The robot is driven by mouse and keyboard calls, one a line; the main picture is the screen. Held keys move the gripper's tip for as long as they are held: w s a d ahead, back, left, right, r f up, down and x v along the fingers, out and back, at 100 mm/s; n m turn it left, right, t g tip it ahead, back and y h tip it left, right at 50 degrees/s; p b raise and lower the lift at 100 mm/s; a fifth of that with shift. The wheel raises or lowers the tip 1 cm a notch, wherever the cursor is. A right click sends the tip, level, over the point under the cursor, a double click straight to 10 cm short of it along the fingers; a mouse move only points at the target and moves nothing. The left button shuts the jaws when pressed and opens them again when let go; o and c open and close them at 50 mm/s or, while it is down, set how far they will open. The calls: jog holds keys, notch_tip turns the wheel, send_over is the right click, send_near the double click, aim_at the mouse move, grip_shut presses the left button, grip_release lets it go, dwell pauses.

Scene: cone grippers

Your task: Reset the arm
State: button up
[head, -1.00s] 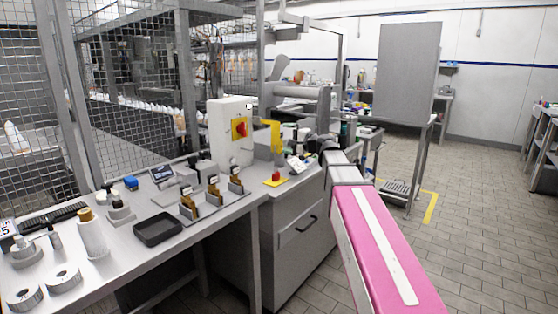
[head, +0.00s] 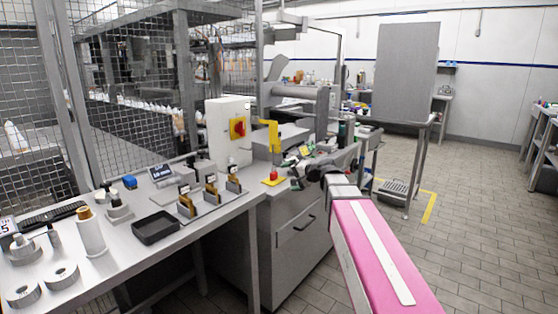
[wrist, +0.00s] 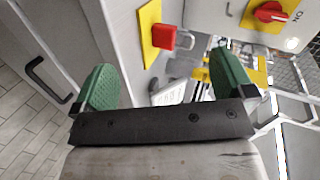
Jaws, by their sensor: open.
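My gripper (wrist: 163,82) shows in the wrist view with two green finger pads held wide apart and nothing between them. In the head view my pink and white arm reaches in from the lower right, and my gripper (head: 294,170) is at its far end. It is above the grey cabinet near the machine, beside a red button on a yellow plate. The fingers are small in the head view.
The red button (wrist: 163,38) and a red rotary switch (wrist: 270,12) are close in the wrist view. The bench at left holds a black tray (head: 157,227), brass-coloured parts in a rack and white rolls.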

jog(key=s+d+f+n+g+h, duration=0.2)
jog(key=s+d+f+g+h, duration=0.2)
jog(key=s+d+f, duration=0.3)
jog(key=s+d+f+n+g+h, duration=0.3)
jog(key=s+d+f+h, duration=0.4)
jog(key=s+f, duration=0.9)
notch_tip(320, 180, down, 6)
jog(key=shift+s+g, duration=0.35)
jog(key=shift+g, duration=0.15)
